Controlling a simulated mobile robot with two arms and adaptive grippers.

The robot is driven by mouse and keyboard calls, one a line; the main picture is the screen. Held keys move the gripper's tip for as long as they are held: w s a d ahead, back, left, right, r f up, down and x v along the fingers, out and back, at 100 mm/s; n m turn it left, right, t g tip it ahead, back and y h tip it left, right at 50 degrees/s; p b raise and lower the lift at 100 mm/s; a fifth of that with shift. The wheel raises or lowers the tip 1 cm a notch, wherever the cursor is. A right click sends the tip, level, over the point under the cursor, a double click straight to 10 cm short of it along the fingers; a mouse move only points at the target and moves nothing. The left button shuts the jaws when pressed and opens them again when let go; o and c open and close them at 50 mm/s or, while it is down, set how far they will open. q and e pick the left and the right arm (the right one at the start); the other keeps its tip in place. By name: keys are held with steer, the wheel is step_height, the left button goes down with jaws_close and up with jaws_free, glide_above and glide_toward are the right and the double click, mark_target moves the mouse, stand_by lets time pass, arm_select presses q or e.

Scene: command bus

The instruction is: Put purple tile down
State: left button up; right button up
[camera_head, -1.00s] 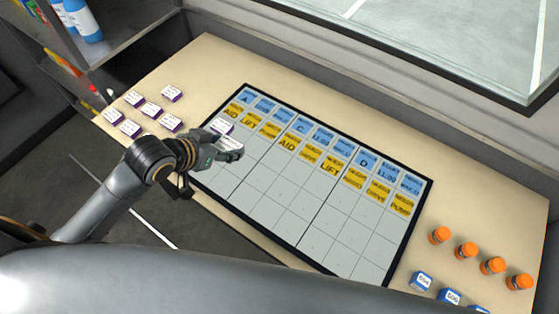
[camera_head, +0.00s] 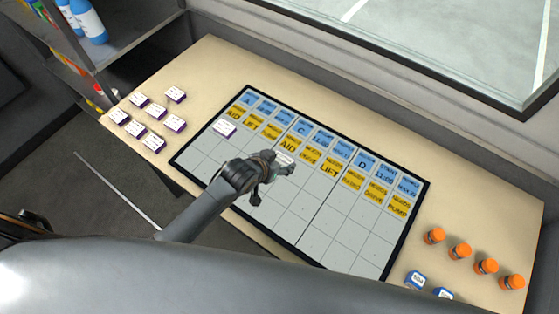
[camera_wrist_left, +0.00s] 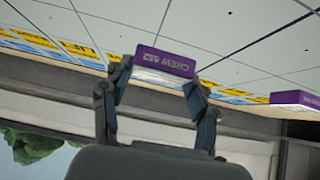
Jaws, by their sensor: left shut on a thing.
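My left gripper (camera_head: 282,166) is over the middle of the grid board (camera_head: 357,262). It is shut on a purple-edged tile (camera_wrist_left: 163,61) with a white top. The wrist view shows a finger on each side of this tile, with lettering on its purple edge. In the head view only a bit of the held tile's white top (camera_head: 284,158) shows. It is just below the yellow label row; the gap to the board is hard to judge. Another purple tile (camera_head: 224,128) lies on the board to the left, also at the right of the wrist view (camera_wrist_left: 294,98).
Several purple tiles (camera_head: 174,123) lie on the table left of the board. Orange-capped bottles (camera_head: 460,250) and blue-sided blocks (camera_head: 415,280) stand at the right. The lower board cells are bare. A shelf with blue bottles (camera_head: 88,22) is at upper left.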

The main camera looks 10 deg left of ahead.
arm_select(q)
steer(key=shift+f, duration=0.3)
arm_select(e)
steer(key=shift+a, duration=0.35)
arm_select(q)
steer(key=shift+f, duration=0.2)
steer(key=o, duration=1.1)
steer(key=shift+o, duration=0.2)
steer(key=shift+r, duration=0.15)
arm_select(e)
steer(key=shift+d, duration=0.2)
